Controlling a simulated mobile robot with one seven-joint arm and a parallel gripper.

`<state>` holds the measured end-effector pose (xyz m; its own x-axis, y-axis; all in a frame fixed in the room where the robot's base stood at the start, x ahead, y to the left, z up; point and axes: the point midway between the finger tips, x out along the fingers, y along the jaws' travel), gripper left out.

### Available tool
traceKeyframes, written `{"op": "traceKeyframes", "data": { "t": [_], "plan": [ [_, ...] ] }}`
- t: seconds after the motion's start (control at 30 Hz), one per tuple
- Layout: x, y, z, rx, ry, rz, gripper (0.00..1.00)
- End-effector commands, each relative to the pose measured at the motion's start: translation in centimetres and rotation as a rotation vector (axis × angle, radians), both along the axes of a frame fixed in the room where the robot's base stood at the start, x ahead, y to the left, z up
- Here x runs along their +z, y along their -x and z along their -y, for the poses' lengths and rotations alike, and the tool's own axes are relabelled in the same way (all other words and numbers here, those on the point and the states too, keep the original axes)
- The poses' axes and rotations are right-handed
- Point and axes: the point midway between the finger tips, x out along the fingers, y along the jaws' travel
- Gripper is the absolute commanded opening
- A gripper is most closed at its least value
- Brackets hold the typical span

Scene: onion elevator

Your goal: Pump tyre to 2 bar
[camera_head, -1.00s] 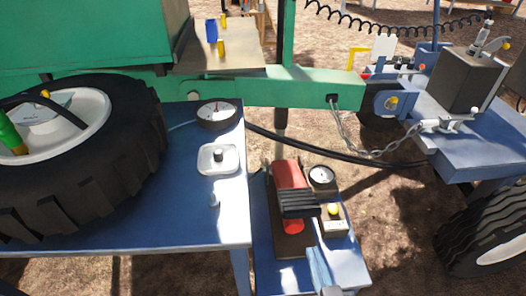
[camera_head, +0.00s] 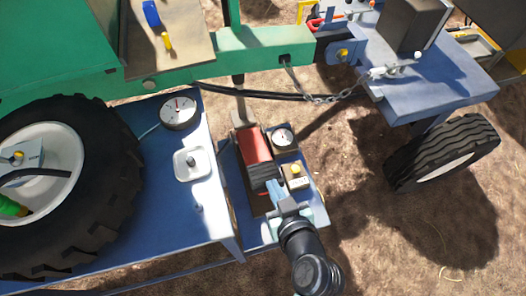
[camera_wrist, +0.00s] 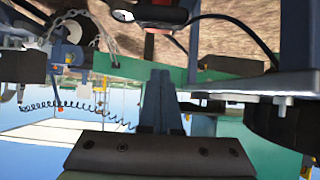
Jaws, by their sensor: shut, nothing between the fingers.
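The pump, with a red cylinder (camera_head: 252,146) and black pedal (camera_head: 262,173), sits on a lower blue platform with a second gauge (camera_head: 283,138). My gripper (camera_head: 275,187) is shut and empty, its tips close to the pedal; I cannot tell whether they touch. The shut fingers (camera_wrist: 161,75) point up in the wrist view. The gauge readings are too small to read.
A small box with a yellow button (camera_head: 296,170) is just right of the pedal. A green beam (camera_head: 210,65) crosses behind, with a black hose below it. A blue trailer (camera_head: 430,88) with a chain and wheel stands right. Bare ground lies between.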

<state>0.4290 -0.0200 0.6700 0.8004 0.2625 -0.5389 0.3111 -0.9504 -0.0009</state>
Motion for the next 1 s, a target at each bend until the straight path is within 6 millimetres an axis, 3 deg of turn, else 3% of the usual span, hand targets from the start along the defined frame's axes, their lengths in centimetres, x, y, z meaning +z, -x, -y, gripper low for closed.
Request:
{"op": "traceKeyframes", "data": {
  "t": [0.1, 0.63, 0.77, 1.0],
  "plan": [
    [1.0, 0.4, 0.0, 0.000, 0.006, -0.018, 0.00],
    [0.7, 0.2, -0.1, -0.002, 0.008, -0.025, 0.00],
    [-0.2, -1.0, -0.5, -0.002, 0.008, -0.023, 0.00],
    [-3.1, -4.9, -1.7, -0.001, 0.007, -0.024, 0.00]
  ]
}}
